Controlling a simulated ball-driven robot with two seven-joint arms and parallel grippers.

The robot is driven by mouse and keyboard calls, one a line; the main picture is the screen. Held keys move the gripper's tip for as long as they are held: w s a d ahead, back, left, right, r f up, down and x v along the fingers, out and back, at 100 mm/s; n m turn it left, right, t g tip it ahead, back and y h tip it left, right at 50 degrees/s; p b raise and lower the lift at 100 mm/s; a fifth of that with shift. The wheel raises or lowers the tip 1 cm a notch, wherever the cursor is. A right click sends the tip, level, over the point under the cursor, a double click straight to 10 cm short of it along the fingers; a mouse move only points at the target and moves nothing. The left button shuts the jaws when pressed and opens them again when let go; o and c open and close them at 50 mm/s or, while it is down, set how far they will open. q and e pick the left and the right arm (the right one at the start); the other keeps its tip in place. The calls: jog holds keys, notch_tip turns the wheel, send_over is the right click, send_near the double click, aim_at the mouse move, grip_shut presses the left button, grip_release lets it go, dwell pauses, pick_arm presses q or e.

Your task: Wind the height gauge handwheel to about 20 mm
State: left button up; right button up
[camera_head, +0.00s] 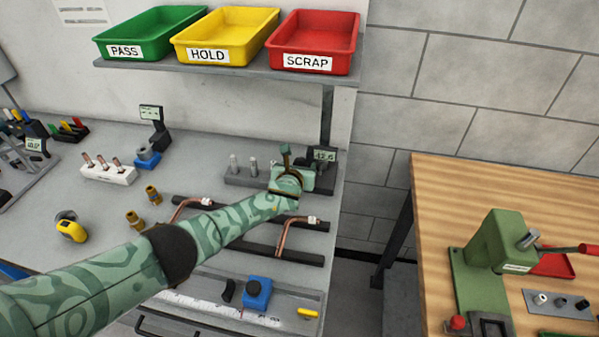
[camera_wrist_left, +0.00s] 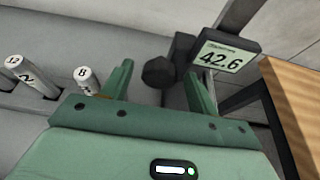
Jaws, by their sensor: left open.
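The height gauge's display (camera_wrist_left: 222,58) reads 42.6 in the left wrist view; the display also shows at the back right of the grey bench in the head view (camera_head: 325,154). The dark faceted handwheel (camera_wrist_left: 158,72) sits left of the display. My left gripper (camera_wrist_left: 160,84) is open, its two green fingers on either side of the handwheel in the picture. The handwheel looks apart from both fingers; its depth between them is hard to judge. In the head view my left gripper (camera_head: 293,163) hides the handwheel and part of the gauge. My right gripper is not in view.
A block with numbered pins (camera_head: 245,180) stands just left of the gauge. Copper tubes (camera_head: 288,232) lie in front on dark bars. A shelf (camera_head: 230,70) with green, yellow and red trays hangs above. A wooden table (camera_head: 500,185) stands right, across a gap.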

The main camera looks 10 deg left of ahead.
pick_arm(q)
jog(key=shift+w, duration=0.1)
jog(key=c, duration=1)
